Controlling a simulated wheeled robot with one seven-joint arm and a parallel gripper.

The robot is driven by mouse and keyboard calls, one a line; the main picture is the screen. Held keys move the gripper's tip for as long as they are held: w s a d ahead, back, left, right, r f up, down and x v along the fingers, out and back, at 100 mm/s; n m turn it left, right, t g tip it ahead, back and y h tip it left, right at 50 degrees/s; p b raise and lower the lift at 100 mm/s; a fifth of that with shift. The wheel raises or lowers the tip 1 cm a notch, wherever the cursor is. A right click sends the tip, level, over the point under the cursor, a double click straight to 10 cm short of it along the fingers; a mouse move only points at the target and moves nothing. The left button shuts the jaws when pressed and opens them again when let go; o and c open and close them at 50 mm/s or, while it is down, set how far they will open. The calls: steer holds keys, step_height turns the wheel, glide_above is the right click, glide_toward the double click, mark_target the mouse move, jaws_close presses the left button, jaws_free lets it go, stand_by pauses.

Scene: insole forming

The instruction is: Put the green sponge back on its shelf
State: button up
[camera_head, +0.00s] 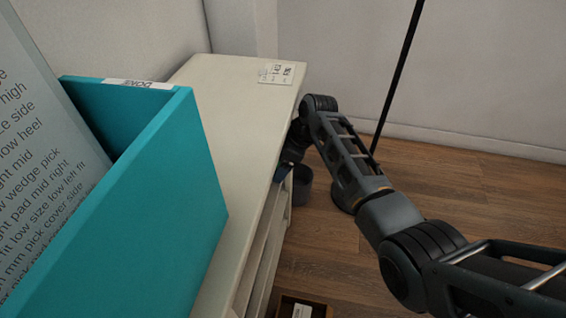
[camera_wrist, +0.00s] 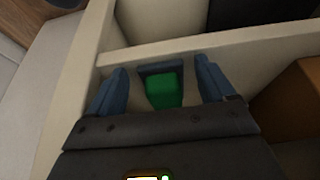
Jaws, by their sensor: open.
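The green sponge (camera_wrist: 163,90) is in the wrist view, on or in a small dark holder (camera_wrist: 160,68) inside a cream shelf compartment. My gripper (camera_wrist: 160,80) has its two blue fingers apart, one on each side of the sponge, with gaps between the fingers and the sponge. I cannot tell whether the sponge rests on the shelf floor. In the head view my arm reaches to the side of the cream shelf unit (camera_head: 245,95). The fingers are mostly hidden there, and the sponge is not visible.
A teal box (camera_head: 150,200) and a printed text sheet (camera_head: 40,150) stand at the left. A paper label (camera_head: 282,73) lies on the unit's top. A cream divider (camera_wrist: 200,43) crosses beyond the fingers; a brown box (camera_wrist: 293,100) is at right. Wooden floor (camera_head: 460,190) lies beside the unit.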

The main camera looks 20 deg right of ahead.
steer(key=p+v, duration=0.3)
steer(key=v, duration=0.9)
steer(key=shift+r, duration=0.2)
steer(key=shift+a+f, duration=0.1)
steer(key=s+a+f+m+t+h, duration=0.1)
steer(key=s+a+f+m+t, duration=0.1)
steer(key=s+f, duration=0.5)
steer(key=s+a+f+m+t+h, duration=0.1)
steer(key=s+a+f+m+t, duration=0.15)
steer(key=s+f, duration=0.5)
steer(key=s+a+r+m+t, duration=0.1)
steer(key=s+r+m, duration=0.1)
steer(key=s, duration=0.8)
steer(key=s+r+m+t+h, duration=0.15)
steer(key=s+r, duration=0.25)
steer(key=s, duration=0.4)
steer(key=s+r+m+t, duration=0.1)
steer(key=s+r+t, duration=0.1)
steer(key=s+r, duration=0.4)
steer(key=s+r+m+t, duration=0.1)
steer(key=s+r+t, duration=0.2)
steer(key=s+r, duration=0.7)
step_height(320, 180, up, 4)
steer(key=shift+d+f+m, duration=0.15)
steer(key=shift+d+m, duration=0.25)
steer(key=shift+d, duration=0.05)
steer(key=shift+f, duration=0.1)
